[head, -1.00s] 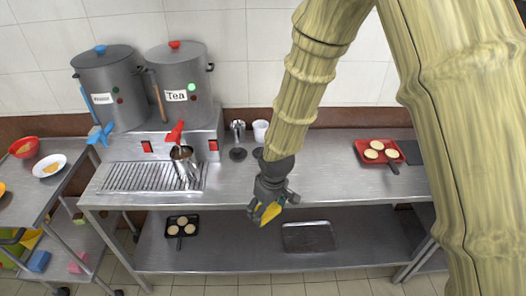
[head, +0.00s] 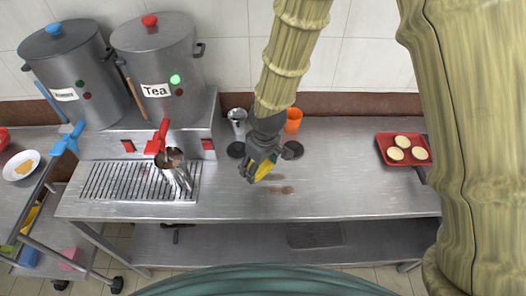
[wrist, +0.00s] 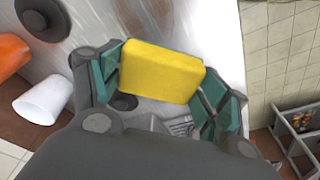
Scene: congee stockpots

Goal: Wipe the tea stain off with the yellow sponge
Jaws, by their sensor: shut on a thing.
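My gripper (head: 259,170) is shut on the yellow sponge (head: 265,170). The sponge also shows in the wrist view (wrist: 160,71), held between the green-padded fingers. In the head view the gripper appears over the steel counter (head: 350,185), in front of the cups. A brown tea stain (head: 278,190) marks the counter just below and right of the sponge in the picture. I cannot tell whether the sponge touches the counter.
An orange cup (head: 293,121) and a metal cup (head: 238,121) stand behind the gripper; a white cup (wrist: 44,97) shows in the wrist view. Dark discs (head: 292,150) lie nearby. A metal jug (head: 173,170) is under the Tea pot (head: 160,65). A red tray (head: 404,149) is at right.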

